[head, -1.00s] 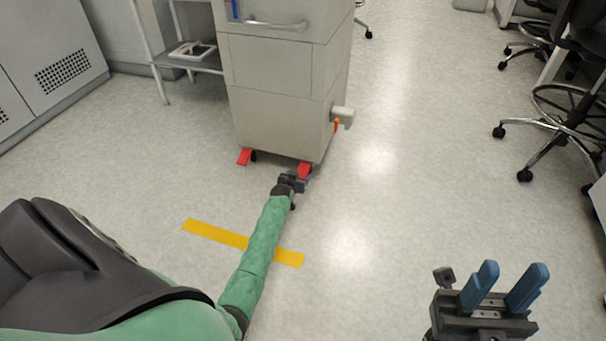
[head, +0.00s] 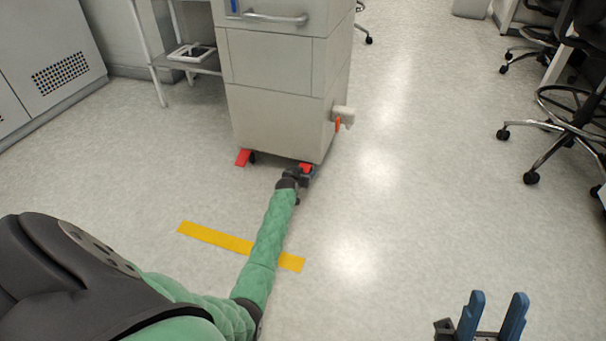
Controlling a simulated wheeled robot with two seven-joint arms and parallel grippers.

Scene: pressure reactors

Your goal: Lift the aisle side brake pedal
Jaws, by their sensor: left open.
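Two red brake pedals stick out at the foot of a pale cabinet on casters (head: 275,95). The right red pedal (head: 305,168), on the side of the open floor, is partly hidden by my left gripper (head: 303,174). That gripper is low at the floor, open, with its fingers around or right beside this pedal; contact cannot be told. My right gripper (head: 493,316) is at the bottom right, its two blue fingers apart and nothing between them.
A grey bracket with an orange part (head: 341,118) juts from the cabinet's right side. A yellow floor stripe (head: 215,239) lies under my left arm. Wheeled chairs (head: 565,125) stand at the right. A shelf (head: 190,62) stands at the back left. The floor between is clear.

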